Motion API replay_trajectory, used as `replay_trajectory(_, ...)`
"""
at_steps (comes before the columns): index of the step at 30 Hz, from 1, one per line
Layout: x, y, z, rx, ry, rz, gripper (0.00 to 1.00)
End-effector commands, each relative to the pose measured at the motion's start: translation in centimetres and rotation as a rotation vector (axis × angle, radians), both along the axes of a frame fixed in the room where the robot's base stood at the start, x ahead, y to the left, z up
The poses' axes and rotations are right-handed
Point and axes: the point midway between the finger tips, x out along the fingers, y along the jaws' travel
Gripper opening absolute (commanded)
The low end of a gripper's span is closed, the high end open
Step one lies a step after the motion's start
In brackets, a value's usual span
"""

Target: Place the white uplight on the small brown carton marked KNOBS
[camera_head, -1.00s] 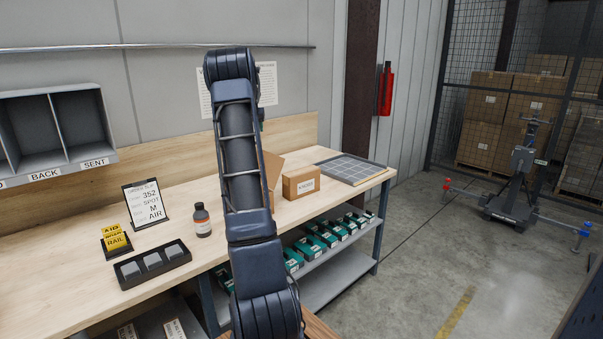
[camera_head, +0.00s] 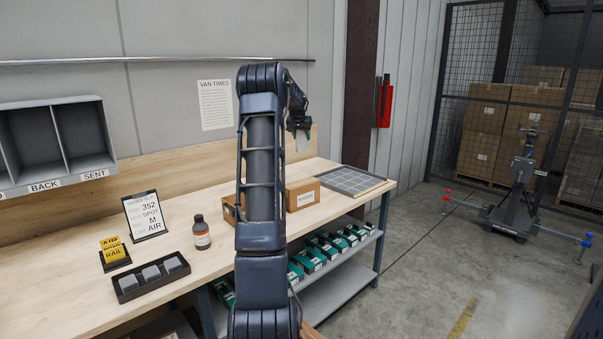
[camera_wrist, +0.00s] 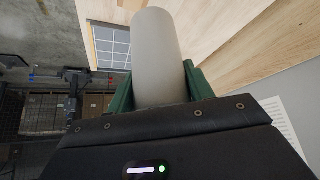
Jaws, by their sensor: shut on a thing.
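My gripper (camera_head: 299,126) is raised above the back right of the bench, partly behind my own arm. It is shut on the white uplight (camera_head: 302,143), a pale piece hanging below the jaws. In the wrist view the uplight (camera_wrist: 158,55) is a smooth whitish cylinder between the green fingers (camera_wrist: 158,88). A small brown carton (camera_head: 302,195) stands on the bench below the gripper, with a white label too small to read surely. The uplight is well above it and apart from it.
Another brown box (camera_head: 230,210) is mostly hidden behind my arm. A grey gridded tray (camera_head: 350,181) lies right of the carton. A brown bottle (camera_head: 201,234), order sign (camera_head: 145,214), yellow cards (camera_head: 114,251) and black tray (camera_head: 150,275) stand left. Bare bench top lies between.

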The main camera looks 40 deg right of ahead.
Motion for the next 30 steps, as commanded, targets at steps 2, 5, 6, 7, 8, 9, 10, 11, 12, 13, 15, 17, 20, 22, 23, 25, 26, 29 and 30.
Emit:
replay_trajectory(2,0.0,0.0,-1.6,0.001,0.001,0.0,0.1)
replay_trajectory(5,0.0,0.0,-3.7,0.0,0.0,0.0,0.1)
replay_trajectory(6,-0.1,0.0,-4.5,0.0,0.0,0.0,0.1)
replay_trajectory(7,-0.1,0.0,-5.1,0.0,0.001,-0.001,0.1)
replay_trajectory(8,-0.1,0.0,-5.8,0.0,0.001,-0.001,0.1)
replay_trajectory(9,-0.1,0.0,-6.6,0.0,0.001,-0.001,0.1)
replay_trajectory(10,-0.1,0.0,-7.2,0.0,0.001,-0.001,0.1)
replay_trajectory(11,-0.1,0.0,-7.8,0.0,0.001,-0.001,0.1)
replay_trajectory(12,-0.1,0.0,-8.6,0.0,0.001,-0.001,0.1)
replay_trajectory(13,-0.1,-0.1,-9.0,-0.001,0.0,-0.001,0.1)
replay_trajectory(15,-0.1,0.0,-10.1,-0.001,0.0,-0.001,0.1)
replay_trajectory(17,-0.1,0.0,-10.8,-0.002,0.0,-0.001,0.1)
replay_trajectory(20,0.0,-0.1,-11.5,-0.002,-0.001,0.0,0.1)
replay_trajectory(22,0.0,-0.1,-11.8,-0.002,-0.001,0.0,0.1)
replay_trajectory(23,0.0,-0.1,-11.9,-0.002,-0.001,0.0,0.1)
replay_trajectory(25,0.0,0.0,-12.3,-0.002,-0.001,0.0,0.1)
replay_trajectory(26,0.0,0.0,-12.6,-0.002,-0.001,0.0,0.1)
replay_trajectory(29,0.0,0.0,-13.8,0.0,0.001,-0.001,0.1)
replay_trajectory(30,0.0,0.0,-14.4,0.0,0.0,0.0,0.1)
